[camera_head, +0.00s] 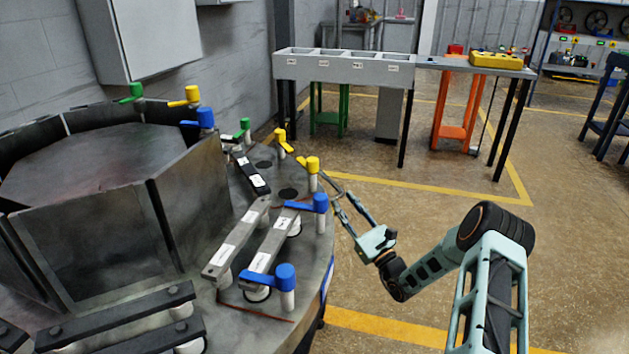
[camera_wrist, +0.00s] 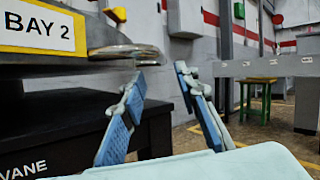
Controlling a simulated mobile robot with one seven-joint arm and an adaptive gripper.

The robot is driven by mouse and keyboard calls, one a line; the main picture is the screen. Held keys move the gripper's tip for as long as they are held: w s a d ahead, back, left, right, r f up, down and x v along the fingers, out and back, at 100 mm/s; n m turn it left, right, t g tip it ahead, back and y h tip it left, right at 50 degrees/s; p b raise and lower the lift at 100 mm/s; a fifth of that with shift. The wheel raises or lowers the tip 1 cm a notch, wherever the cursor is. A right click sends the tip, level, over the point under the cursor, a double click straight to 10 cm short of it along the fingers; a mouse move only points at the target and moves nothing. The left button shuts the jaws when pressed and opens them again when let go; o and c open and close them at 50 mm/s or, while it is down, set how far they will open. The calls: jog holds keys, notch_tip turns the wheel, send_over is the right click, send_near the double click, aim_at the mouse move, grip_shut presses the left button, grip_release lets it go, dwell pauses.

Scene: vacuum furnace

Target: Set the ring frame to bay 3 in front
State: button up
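I cannot pick out the ring frame for certain. The round dark furnace table (camera_head: 210,195) fills the left of the head view and carries long labelled bars (camera_head: 238,240). Green, yellow and blue handled clamps (camera_head: 318,203) stand on white posts around it. My gripper (camera_head: 338,186) is at the table's right edge, fingers apart, with nothing visible between them. In the wrist view my gripper (camera_wrist: 158,75) also shows open. A yellow-framed BAY 2 sign (camera_wrist: 42,27) and thin flat layered edges (camera_wrist: 125,50) are just beyond the left finger. No bay 3 sign is readable.
A grey bin unit (camera_head: 345,70) with several labelled compartments stands at the back. A side table (camera_head: 475,66) with a yellow box (camera_head: 496,61) is right of it. A black panel lettered VANE (camera_wrist: 60,130) is below the sign. The middle floor is clear.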

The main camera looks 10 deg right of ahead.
aim_at(326, 176)
jog(key=b+x, duration=0.2)
jog(key=x, duration=0.8)
jog(key=shift+w+a+r, duration=0.1)
jog(key=shift+w, duration=0.2)
grip_shut()
